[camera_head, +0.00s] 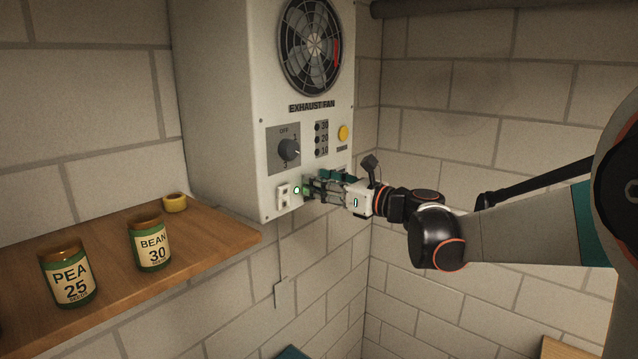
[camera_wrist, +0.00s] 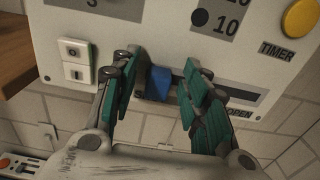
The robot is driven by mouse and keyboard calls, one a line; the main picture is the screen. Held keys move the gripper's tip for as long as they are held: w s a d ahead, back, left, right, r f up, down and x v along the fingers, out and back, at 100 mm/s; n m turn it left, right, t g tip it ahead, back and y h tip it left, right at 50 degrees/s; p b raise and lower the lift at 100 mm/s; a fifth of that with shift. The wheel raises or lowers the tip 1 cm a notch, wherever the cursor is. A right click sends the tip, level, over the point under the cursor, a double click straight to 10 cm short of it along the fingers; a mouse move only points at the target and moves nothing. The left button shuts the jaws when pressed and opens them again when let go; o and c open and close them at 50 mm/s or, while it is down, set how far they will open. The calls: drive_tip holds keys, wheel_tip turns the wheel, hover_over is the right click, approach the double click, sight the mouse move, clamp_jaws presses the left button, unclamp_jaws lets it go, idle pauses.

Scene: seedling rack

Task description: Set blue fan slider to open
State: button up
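The blue fan slider (camera_wrist: 158,83) is a small blue knob on the lower front of the white exhaust fan box (camera_head: 235,110). In the wrist view it sits in a dark slot (camera_wrist: 240,93), which runs on to the right above the word OPEN (camera_wrist: 240,113). My gripper (camera_wrist: 172,72) is open, with one green-padded finger on each side of the knob. A small gap seems to show on both sides; contact is hard to tell. In the head view my gripper (camera_head: 308,189) is at the lower front of the box and hides the slider.
A wooden shelf (camera_head: 190,262) at left holds a PEA jar (camera_head: 69,274), a BEAN jar (camera_head: 150,245) and a yellow item (camera_head: 175,203).

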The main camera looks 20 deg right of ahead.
sight(343, 167)
drive_tip(key=shift+w, duration=0.1)
clamp_jaws()
drive_tip(key=w+d+b, duration=0.1)
drive_tip(key=w+d, duration=0.1)
drive_tip(key=d, duration=0.1)
drive_tip(key=w+d+b, duration=0.1)
drive_tip(key=w+d, duration=0.2)
drive_tip(key=d, duration=0.1)
drive_tip(key=w+d+b, duration=0.1)
drive_tip(key=w+d, duration=0.1)
drive_tip(key=d, duration=0.1)
drive_tip(key=shift+w+d+b, duration=0.3)
drive_tip(key=shift+w+d, duration=0.05)
drive_tip(key=shift+w, duration=0.05)
drive_tip(key=shift+c, duration=1.2)
unclamp_jaws()
drive_tip(key=shift+o, duration=1.2)
drive_tip(key=shift+w+d, duration=0.1)
drive_tip(key=shift+d, duration=0.05)
